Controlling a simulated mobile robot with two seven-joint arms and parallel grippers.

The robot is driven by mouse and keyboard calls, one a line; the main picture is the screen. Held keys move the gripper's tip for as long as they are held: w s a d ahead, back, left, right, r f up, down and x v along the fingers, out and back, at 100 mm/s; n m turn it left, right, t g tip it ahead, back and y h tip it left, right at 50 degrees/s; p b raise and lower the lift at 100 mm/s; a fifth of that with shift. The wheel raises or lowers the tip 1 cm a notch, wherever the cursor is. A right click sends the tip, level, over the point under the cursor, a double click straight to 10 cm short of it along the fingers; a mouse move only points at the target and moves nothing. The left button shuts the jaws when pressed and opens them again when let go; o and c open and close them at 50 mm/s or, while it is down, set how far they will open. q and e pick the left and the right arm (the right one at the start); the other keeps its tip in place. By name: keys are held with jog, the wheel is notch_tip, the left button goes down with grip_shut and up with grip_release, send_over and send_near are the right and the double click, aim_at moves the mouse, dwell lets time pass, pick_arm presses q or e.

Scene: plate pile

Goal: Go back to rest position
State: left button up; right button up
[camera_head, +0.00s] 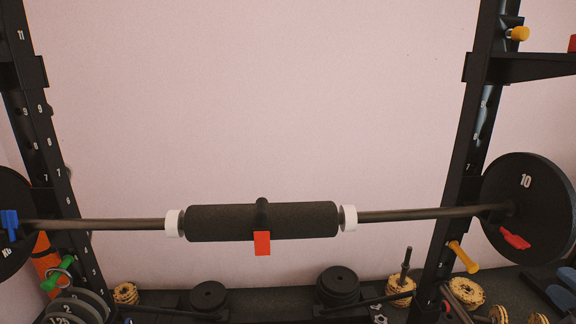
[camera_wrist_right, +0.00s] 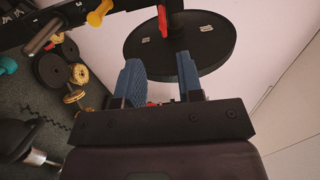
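My right gripper (camera_head: 564,286) shows at the right edge of the head view, below the right black plate (camera_head: 528,190) marked 10. Its two blue fingers (camera_wrist_right: 160,80) are spread apart in the right wrist view, with no plate between them. The plate (camera_wrist_right: 180,45) is beyond the fingertips there. A red clip (camera_head: 515,240) sits by the plate on the barbell (camera_head: 410,214). A bright blue clip (camera_head: 10,224) is by the left plate (camera_head: 12,255), partly cut off by the frame. My left gripper is not in view.
The barbell, with a black pad (camera_head: 220,222), spans the rack uprights (camera_head: 470,150). Yellow pegs (camera_head: 463,256) and a green clip (camera_head: 57,275) are on the rack. Black plates (camera_head: 338,285) and small yellow plates (camera_head: 401,289) are low behind. The wall above the bar is clear.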

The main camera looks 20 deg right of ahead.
pick_arm(q)
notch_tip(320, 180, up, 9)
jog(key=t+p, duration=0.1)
jog(key=p, duration=0.9)
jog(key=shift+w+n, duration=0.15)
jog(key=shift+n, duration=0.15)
pick_arm(e)
jog(key=s+a+f+n+g+y, duration=0.1)
jog(key=s+a+f+n+g, duration=0.1)
jog(key=a+f+n, duration=0.4)
jog(key=s+a+f+n+g+y, duration=0.1)
jog(key=s+a+f+n, duration=0.4)
jog(key=a, duration=1)
jog(key=s+a+f+n+g+y, duration=0.2)
jog(key=s+a+f+n+g, duration=0.1)
jog(key=a+f+n, duration=0.5)
jog(key=s+a+n, duration=0.1)
jog(key=a+n, duration=0.1)
jog(key=n, duration=0.1)
jog(key=shift+a+g, duration=0.4)
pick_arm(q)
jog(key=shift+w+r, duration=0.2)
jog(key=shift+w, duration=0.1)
pick_arm(e)
jog(key=shift+s+r, duration=0.1)
